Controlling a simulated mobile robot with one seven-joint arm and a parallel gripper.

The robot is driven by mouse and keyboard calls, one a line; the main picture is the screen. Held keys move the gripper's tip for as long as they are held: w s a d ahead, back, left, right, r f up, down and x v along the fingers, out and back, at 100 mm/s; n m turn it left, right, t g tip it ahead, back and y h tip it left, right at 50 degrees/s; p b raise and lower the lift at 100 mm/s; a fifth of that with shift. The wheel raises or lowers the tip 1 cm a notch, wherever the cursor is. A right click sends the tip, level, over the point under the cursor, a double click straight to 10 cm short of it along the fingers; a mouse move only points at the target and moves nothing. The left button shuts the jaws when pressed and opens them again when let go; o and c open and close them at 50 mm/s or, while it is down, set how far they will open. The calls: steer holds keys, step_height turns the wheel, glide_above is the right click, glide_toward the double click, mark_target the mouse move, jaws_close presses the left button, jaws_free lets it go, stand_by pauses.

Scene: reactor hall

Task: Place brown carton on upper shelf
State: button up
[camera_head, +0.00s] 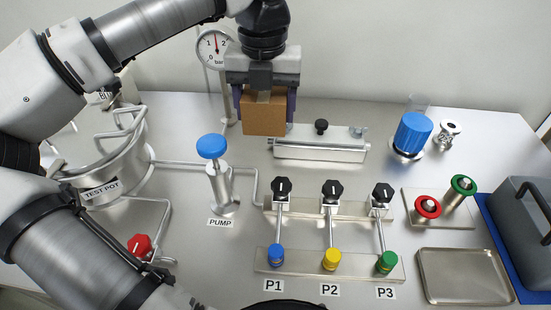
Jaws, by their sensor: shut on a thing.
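The brown carton (264,119) is in the camera_head view at the upper middle. My gripper (265,95) comes down from above and is shut on it, with a dark finger along its left and right sides. The carton hangs about upright and looks held above the bench, in front of the pale back wall. Its back side and most of its top are hidden. I cannot make out an upper shelf in this view.
A pressure gauge (215,48) stands just left of the gripper. A blue-topped pump (212,147) is below left, and a low metal case (320,147) is right of the carton. Valves (331,190) stand in front. An empty tray (465,277) lies front right.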

step_height(320, 180, down, 13)
steer(key=shift+f+p, duration=0.1)
steer(key=shift+p, duration=0.65)
steer(key=shift+f, duration=0.1)
steer(key=o, duration=1.1)
